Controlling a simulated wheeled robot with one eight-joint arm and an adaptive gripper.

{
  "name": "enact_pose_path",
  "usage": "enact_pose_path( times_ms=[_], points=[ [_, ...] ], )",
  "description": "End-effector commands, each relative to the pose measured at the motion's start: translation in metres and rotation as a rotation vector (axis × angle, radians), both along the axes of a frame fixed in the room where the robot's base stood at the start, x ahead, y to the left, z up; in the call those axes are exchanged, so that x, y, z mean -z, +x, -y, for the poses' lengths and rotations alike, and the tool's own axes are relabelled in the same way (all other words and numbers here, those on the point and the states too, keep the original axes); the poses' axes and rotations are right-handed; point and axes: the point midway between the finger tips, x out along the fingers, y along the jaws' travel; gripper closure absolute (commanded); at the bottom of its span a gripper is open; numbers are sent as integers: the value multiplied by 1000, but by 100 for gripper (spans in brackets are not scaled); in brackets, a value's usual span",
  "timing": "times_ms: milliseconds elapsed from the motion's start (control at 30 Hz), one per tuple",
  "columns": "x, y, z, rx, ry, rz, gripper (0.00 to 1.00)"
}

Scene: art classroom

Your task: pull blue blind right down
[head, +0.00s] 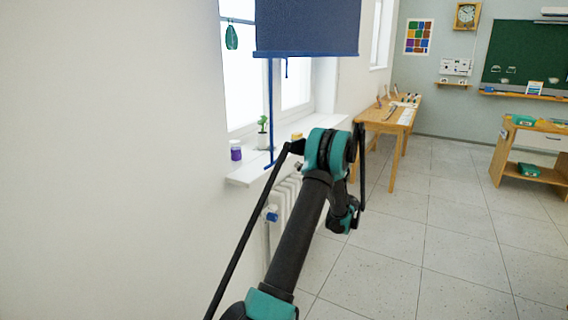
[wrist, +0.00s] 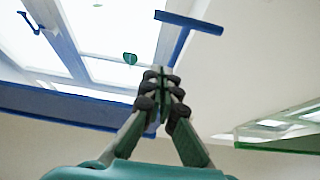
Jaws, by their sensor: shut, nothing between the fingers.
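The blue blind (head: 308,28) hangs over the upper part of the window in the head view, its lower edge well above the sill. A thin blue pull rod (head: 271,110) hangs from it towards the sill. In the wrist view, a blue T-shaped handle (wrist: 190,22) shows just beyond and right of the fingertips, its stem running down behind them. My gripper (wrist: 160,75) is shut and empty; I cannot tell whether it touches the stem. A blue bar (wrist: 60,105) crosses the lower left there. In the head view my arm hides the fingers.
The white windowsill (head: 250,174) holds a purple-lidded jar (head: 236,152) and a small plant (head: 263,130). A white radiator (head: 284,205) is below it. A wooden table (head: 391,118) stands beyond. The tiled floor (head: 430,230) on the right is clear.

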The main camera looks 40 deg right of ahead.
Motion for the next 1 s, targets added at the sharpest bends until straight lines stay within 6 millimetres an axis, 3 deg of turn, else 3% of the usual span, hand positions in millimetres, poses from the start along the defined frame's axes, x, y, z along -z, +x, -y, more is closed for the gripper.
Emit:
enact_pose_path(
  times_ms=[567, 600, 733, 1000],
  points=[
    [-52, 81, -35, -1, 1, 1, 100],
    [-40, 80, -33, 2, 1, 1, 100],
    [-24, 82, -34, 2, 1, 2, 100],
    [-11, 84, -35, 2, 1, 2, 100]
  ],
)
